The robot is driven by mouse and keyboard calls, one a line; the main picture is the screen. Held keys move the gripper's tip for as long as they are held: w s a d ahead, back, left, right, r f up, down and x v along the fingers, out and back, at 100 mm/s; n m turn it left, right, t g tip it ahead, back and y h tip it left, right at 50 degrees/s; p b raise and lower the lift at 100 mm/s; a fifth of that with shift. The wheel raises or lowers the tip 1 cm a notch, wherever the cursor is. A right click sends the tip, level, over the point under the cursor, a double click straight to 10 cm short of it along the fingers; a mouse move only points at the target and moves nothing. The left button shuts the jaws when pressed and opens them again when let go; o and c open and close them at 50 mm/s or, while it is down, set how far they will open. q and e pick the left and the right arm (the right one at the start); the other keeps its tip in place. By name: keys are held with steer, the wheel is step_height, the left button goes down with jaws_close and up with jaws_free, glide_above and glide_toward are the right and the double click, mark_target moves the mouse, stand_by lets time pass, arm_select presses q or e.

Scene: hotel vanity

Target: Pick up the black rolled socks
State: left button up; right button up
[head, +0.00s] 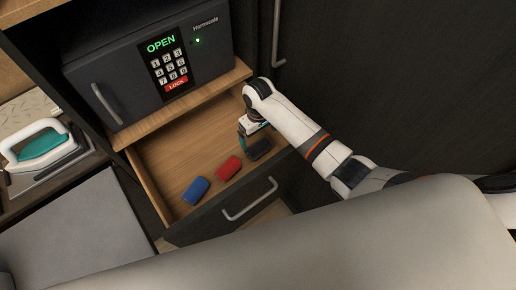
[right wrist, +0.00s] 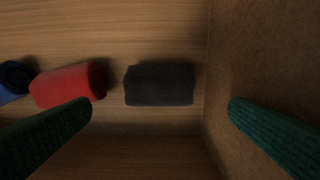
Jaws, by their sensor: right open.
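The black rolled socks (head: 259,149) lie in the open drawer, to the right of the red roll. In the right wrist view the black roll (right wrist: 159,83) lies on the wooden drawer floor, between the fingers from side to side but ahead of their tips. My right gripper (head: 249,137) reaches down into the drawer by the black socks. Its two green fingers (right wrist: 160,105) are wide apart with nothing between them, one near the red roll, the other over the drawer's side wall. My left gripper is not in view.
A red roll (head: 227,168) and a blue roll (head: 195,190) lie in the same drawer (head: 160,165). The drawer front has a metal handle (head: 250,199). A safe (head: 150,65) stands on the shelf above. An iron (head: 40,147) is at the left.

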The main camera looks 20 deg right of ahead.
mark_target(259, 145)
step_height(259, 145, down, 10)
steer(key=shift+r+b, duration=0.2)
steer(key=shift+b, duration=0.35)
steer(key=shift+s, duration=0.1)
steer(key=c, duration=1)
steer(key=shift+r, duration=0.1)
step_height(259, 145, up, 10)
steer(key=shift+p, duration=0.45)
